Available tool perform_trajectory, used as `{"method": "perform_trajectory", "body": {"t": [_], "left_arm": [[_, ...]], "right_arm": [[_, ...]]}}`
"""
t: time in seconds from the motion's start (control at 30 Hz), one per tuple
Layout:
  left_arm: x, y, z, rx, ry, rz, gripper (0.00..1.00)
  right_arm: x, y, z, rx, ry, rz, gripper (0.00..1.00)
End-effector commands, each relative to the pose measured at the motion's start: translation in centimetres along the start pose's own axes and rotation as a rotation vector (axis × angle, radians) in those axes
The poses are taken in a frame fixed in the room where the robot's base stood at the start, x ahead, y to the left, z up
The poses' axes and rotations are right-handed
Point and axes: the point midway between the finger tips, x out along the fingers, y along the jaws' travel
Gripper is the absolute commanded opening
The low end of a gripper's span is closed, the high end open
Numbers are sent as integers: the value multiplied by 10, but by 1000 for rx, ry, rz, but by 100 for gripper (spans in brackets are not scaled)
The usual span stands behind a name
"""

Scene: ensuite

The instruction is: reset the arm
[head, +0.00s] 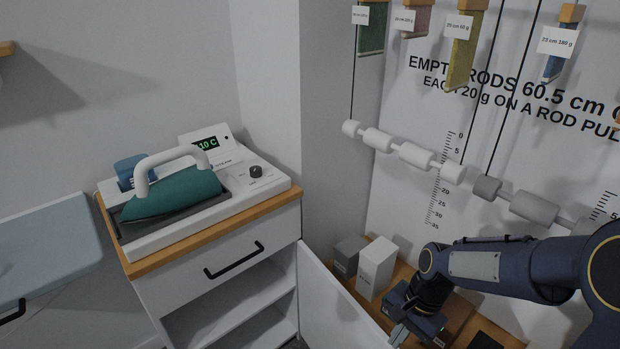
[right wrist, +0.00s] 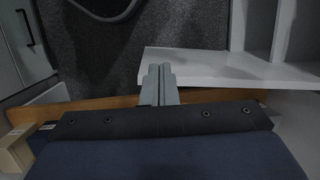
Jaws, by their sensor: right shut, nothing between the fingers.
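My right arm (head: 520,268) comes in from the right in the head view and bends down at the wrist. My right gripper (head: 398,336) is low, beside the white and grey blocks and close to the white panel. In the right wrist view its two grey fingers (right wrist: 159,84) are pressed together with nothing between them. Below the fingers there is a wooden edge, a white shelf and dark grey floor. My left gripper is not in view.
A white block (head: 376,268) and a grey block (head: 347,257) stand on a wooden surface. A white panel (head: 335,305) is left of them. A teal iron (head: 172,194) rests on a cabinet (head: 225,265). White rollers (head: 415,155) hang on cords by the wall board.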

Motion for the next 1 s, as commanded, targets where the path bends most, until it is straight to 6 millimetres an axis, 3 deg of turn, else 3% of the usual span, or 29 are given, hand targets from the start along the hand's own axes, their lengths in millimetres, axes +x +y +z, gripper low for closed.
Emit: {"method": "perform_trajectory", "body": {"t": [0.37,0.6,0.8,1.0], "left_arm": [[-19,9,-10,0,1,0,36],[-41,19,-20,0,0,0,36],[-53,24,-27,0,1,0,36],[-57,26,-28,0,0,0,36]], "right_arm": [[-83,28,33,-199,58,-175,0],[-153,72,82,-467,224,-326,0],[-176,102,116,-663,395,-368,0],[-179,112,127,-746,473,-366,0]]}}
